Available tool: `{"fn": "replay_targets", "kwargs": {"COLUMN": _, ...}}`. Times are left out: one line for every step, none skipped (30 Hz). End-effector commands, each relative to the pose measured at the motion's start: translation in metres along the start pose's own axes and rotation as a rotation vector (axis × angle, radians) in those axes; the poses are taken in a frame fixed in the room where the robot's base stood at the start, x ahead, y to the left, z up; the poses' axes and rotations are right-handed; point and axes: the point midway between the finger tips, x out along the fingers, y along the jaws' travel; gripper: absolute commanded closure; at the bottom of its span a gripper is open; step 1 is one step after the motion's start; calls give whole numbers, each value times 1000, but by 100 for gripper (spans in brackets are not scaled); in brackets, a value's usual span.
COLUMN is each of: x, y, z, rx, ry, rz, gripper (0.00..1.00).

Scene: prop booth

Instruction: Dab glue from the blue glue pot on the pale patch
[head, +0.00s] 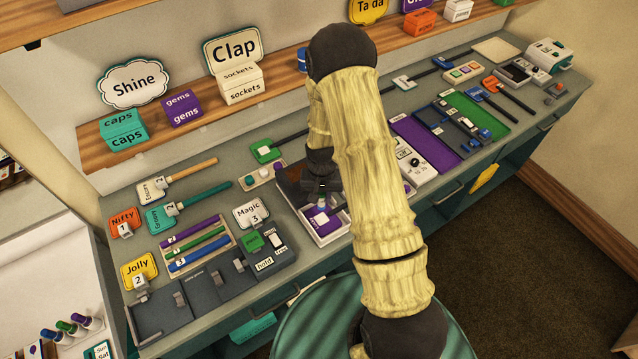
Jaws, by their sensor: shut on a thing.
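My gripper (322,186) points down over a tray (328,239) with purple and white parts, near the middle of the bench. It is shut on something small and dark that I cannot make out. A small purple block with a white top (321,219) lies just below the fingers. A dark blue item (302,60) on the shelf is half hidden behind my arm; I cannot tell if it is the glue pot. No pale patch can be picked out for sure; my arm covers part of the bench.
Left of the tray are a grey fixture (200,297), a pen rack (187,245) and several numbered signs. Right are a purple mat (425,139), a white device (411,165) and a green board (478,112). A shelf (190,117) with boxes and signs runs behind.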

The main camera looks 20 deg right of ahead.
Motion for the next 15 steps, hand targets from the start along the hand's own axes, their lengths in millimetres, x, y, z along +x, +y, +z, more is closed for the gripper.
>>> {"fn": "replay_targets", "kwargs": {"x": 0, "y": 0, "z": 0, "rx": 0, "ry": 0, "rz": 0, "gripper": 100}}
{"fn": "replay_targets", "kwargs": {"x": 0, "y": 0, "z": 0, "rx": 0, "ry": 0, "rz": 0, "gripper": 100}}
{"fn": "replay_targets", "kwargs": {"x": 1, "y": 0, "z": 0, "rx": 0, "ry": 0, "rz": 0, "gripper": 100}}
{"fn": "replay_targets", "kwargs": {"x": 1, "y": 0, "z": 0, "rx": 0, "ry": 0, "rz": 0, "gripper": 100}}
{"fn": "replay_targets", "kwargs": {"x": 1, "y": 0, "z": 0, "rx": 0, "ry": 0, "rz": 0, "gripper": 100}}
{"fn": "replay_targets", "kwargs": {"x": 0, "y": 0, "z": 0, "rx": 0, "ry": 0, "rz": 0, "gripper": 100}}
{"fn": "replay_targets", "kwargs": {"x": 0, "y": 0, "z": 0, "rx": 0, "ry": 0, "rz": 0, "gripper": 100}}
{"fn": "replay_targets", "kwargs": {"x": 0, "y": 0, "z": 0, "rx": 0, "ry": 0, "rz": 0, "gripper": 100}}
{"fn": "replay_targets", "kwargs": {"x": 1, "y": 0, "z": 0, "rx": 0, "ry": 0, "rz": 0, "gripper": 100}}
{"fn": "replay_targets", "kwargs": {"x": 1, "y": 0, "z": 0, "rx": 0, "ry": 0, "rz": 0, "gripper": 100}}
{"fn": "replay_targets", "kwargs": {"x": 2, "y": 0, "z": 0, "rx": 1, "ry": 0, "rz": 0, "gripper": 100}}
{"fn": "replay_targets", "kwargs": {"x": 3, "y": 0, "z": 0, "rx": 0, "ry": 0, "rz": 0, "gripper": 100}}
{"fn": "replay_targets", "kwargs": {"x": 5, "y": 0, "z": 0, "rx": 0, "ry": 0, "rz": 0, "gripper": 100}}
{"fn": "replay_targets", "kwargs": {"x": 6, "y": 0, "z": 0, "rx": 1, "ry": 0, "rz": 0, "gripper": 100}}
{"fn": "replay_targets", "kwargs": {"x": 9, "y": 0, "z": 0, "rx": 1, "ry": 0, "rz": 0, "gripper": 100}}
